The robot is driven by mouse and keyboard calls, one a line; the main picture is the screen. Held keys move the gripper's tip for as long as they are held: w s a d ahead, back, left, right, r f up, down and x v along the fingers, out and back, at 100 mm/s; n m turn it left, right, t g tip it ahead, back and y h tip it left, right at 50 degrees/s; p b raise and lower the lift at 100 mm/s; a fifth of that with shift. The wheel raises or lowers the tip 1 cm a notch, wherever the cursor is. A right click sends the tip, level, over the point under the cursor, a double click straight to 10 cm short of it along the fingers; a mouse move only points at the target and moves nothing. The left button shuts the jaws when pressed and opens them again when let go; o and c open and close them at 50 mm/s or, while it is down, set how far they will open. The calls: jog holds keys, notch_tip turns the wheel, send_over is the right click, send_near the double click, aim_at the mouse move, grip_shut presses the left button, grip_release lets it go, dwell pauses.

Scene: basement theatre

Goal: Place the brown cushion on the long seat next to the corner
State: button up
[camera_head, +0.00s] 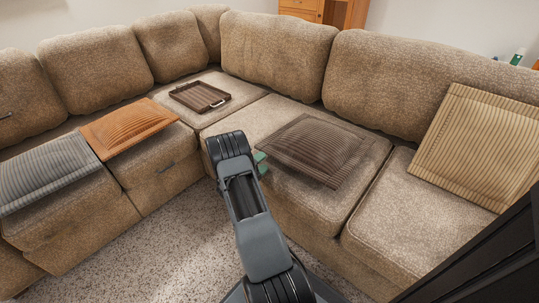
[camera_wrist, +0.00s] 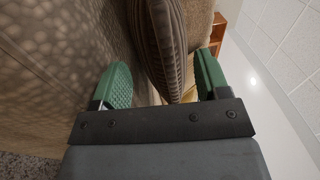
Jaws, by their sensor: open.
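The dark brown ribbed cushion (camera_head: 318,148) lies on the long seat (camera_head: 245,122) just right of the corner section, in the head view. Its right edge is close to the gap before the rightmost seat. My gripper (camera_head: 260,163) is at the cushion's left front edge; only part of a green finger shows past my arm. In the wrist view, my gripper (camera_wrist: 160,80) is open, with a green finger on each side of the brown cushion's edge (camera_wrist: 166,40). Whether either finger touches it, I cannot tell.
A brown tray (camera_head: 182,91) sits on the corner seat. An orange cushion (camera_head: 128,127) and a grey cushion (camera_head: 45,171) lie on the left seats. A tan striped cushion (camera_head: 478,145) leans against the right backrest. Carpet (camera_head: 150,250) is open in front.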

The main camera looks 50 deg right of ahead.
jog(key=s+a+r+m+t+y, duration=0.1)
jog(key=s+a+r+m+y, duration=0.3)
jog(key=a+m, duration=0.8)
jog(key=s+a+r+m+t+y, duration=0.1)
jog(key=s+a+r+m+y, duration=0.3)
jog(key=a+r+m+y, duration=0.4)
jog(key=s+a+r+m+t+y, duration=0.1)
jog(key=s+a+r+m+y, duration=0.4)
jog(key=a+m, duration=1.1)
jog(key=shift+a+r+t+y+p, duration=0.45)
jog(key=shift+r+y, duration=0.4)
jog(key=shift+y, duration=0.35)
notch_tip(320, 180, up, 37)
jog(key=p, duration=3.4)
jog(key=shift+a+t+p, duration=0.2)
jog(key=shift+t+p, duration=0.15)
jog(key=shift+p, duration=0.05)
